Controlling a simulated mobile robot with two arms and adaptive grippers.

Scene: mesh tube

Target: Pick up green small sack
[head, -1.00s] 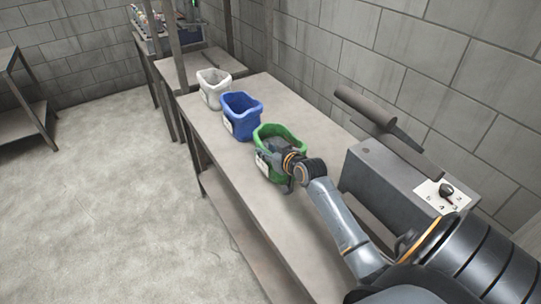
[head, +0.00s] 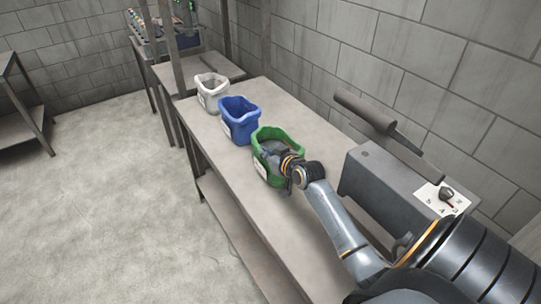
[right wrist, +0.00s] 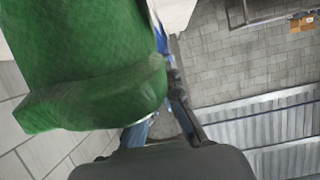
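The green small sack (head: 290,135) stands open-topped on the grey table, with a white label on its front side. It is the nearest of three sacks in a row. My right gripper (head: 268,154) is at the sack's near rim, overlapping it in the head view. In the right wrist view the green sack (right wrist: 85,60) fills the upper left, close to the camera. One dark finger shows beside the sack there; the other is hidden, so I cannot tell whether the gripper is closed on the rim. My left gripper is not in view.
A blue sack (head: 239,122) and a white sack (head: 211,89) stand farther along the table (head: 215,150). A grey machine box (head: 385,185) with a dial stands by the wall to the right. Open floor (head: 90,200) lies to the left.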

